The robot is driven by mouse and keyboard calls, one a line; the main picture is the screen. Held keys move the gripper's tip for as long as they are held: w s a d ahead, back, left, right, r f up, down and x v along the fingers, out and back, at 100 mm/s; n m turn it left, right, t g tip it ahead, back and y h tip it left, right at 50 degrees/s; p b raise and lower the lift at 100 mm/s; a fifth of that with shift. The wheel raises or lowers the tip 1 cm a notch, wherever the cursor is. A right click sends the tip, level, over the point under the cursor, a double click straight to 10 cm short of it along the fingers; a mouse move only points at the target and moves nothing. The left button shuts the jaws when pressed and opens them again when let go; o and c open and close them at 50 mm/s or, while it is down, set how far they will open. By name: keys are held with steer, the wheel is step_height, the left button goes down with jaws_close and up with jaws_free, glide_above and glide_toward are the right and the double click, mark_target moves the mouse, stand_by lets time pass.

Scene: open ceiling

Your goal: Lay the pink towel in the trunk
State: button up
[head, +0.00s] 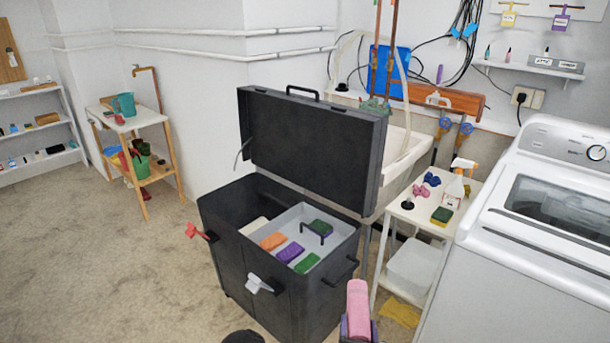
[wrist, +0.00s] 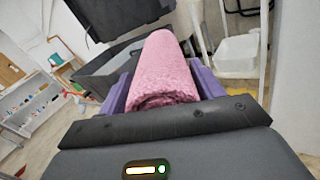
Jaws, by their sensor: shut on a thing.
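The pink towel (head: 358,301) is rolled up and held in my gripper (head: 358,326) at the bottom of the head view, just in front and to the right of the trunk. In the wrist view the pink towel (wrist: 164,72) fills the space between the purple fingers of my gripper (wrist: 163,95). The black trunk (head: 240,255) stands on the floor with its lid (head: 310,145) raised. A grey tray (head: 334,243) sits in its right part, holding an orange, a purple and green folded cloths. The left part is open and deeper, with something pale inside.
A small white table (head: 410,213) with a spray bottle (head: 456,185), sponge and small dumbbells stands right of the trunk, beside a white washing machine (head: 530,250). A wooden shelf stand (head: 135,122) is at the back left. The carpet (head: 100,260) on the left is clear.

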steer(key=shift+n+y, duration=0.5)
steer(key=shift+y, duration=0.3)
steer(key=s+r+p, duration=0.1)
steer(key=r+p, duration=0.1)
steer(key=p, duration=0.1)
steer(key=r+p, duration=0.3)
steer(key=p, duration=0.1)
steer(key=s+r+p, duration=0.1)
steer(key=r+p, duration=0.1)
steer(key=p, duration=0.1)
steer(key=shift+s+d+r, duration=0.3)
steer(key=shift+s+r, duration=0.05)
steer(key=shift+s+r+p, duration=0.35)
steer(key=shift+r+p, duration=0.05)
steer(key=shift+p, duration=0.65)
steer(key=w+r, duration=0.4)
steer(key=r, duration=0.1)
steer(key=shift+w+r, duration=0.2)
steer(key=shift+w, duration=0.05)
steer(key=s+f, duration=0.4)
steer(key=f, duration=0.1)
steer(key=shift+s+f, duration=0.2)
steer(key=shift+f, duration=0.05)
steer(key=shift+d, duration=0.1)
